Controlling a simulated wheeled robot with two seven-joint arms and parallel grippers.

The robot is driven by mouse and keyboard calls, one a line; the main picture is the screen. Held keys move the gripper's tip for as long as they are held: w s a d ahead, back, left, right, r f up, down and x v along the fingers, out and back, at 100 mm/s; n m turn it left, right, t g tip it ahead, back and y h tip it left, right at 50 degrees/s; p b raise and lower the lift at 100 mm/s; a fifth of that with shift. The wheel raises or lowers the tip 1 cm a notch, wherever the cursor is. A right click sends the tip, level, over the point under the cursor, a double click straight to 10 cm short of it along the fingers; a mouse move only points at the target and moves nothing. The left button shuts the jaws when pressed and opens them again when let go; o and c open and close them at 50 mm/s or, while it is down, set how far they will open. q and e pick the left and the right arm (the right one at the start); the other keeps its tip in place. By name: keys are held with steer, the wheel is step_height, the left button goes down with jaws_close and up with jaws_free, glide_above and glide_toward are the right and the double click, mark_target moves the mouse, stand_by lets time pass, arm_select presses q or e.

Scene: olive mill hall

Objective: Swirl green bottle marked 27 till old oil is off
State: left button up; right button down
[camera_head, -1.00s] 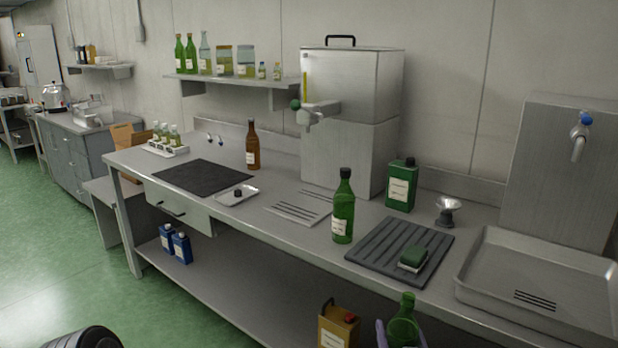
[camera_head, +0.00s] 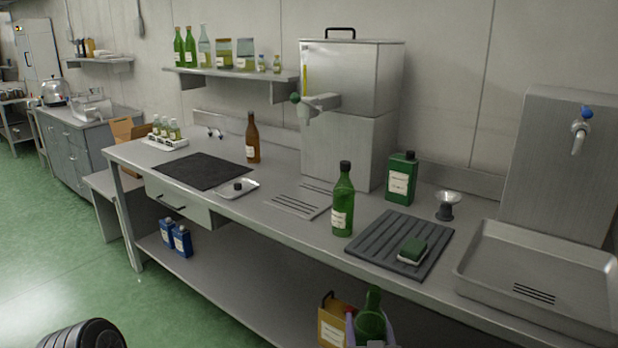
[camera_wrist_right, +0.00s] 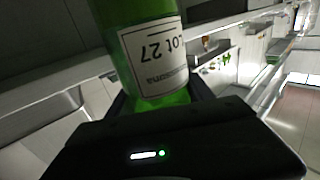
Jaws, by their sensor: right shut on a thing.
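The green bottle marked 27 (camera_head: 370,322) is low in front of the bench in the head view, its neck up. No black cap shows on it, unlike the other green bottle on the bench. In the right wrist view its label (camera_wrist_right: 154,58) reads "Lot 27" upside down. My right gripper (camera_wrist_right: 160,100) is shut on this bottle. The gripper is mostly cut off at the bottom of the head view. I cannot tell whether old oil clings inside the bottle. My left gripper is not in view.
A black-capped green bottle (camera_head: 343,205) stands by the dark ribbed mat (camera_head: 385,235), which bears a green sponge (camera_head: 412,248). A green can (camera_head: 401,178), a small funnel (camera_head: 446,204) and a sink tray (camera_head: 480,262) are near. A yellowish can (camera_head: 331,325) is close beside the held bottle.

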steer(key=shift+d, duration=3.45)
steer(key=a, duration=0.4)
steer(key=a+f, duration=0.1)
steer(key=a, duration=0.1)
steer(key=shift+s+a, duration=0.15)
steer(key=shift+a, duration=0.1)
steer(key=shift+a+r, duration=0.3)
steer(key=shift+r, duration=0.3)
steer(key=d, duration=0.7)
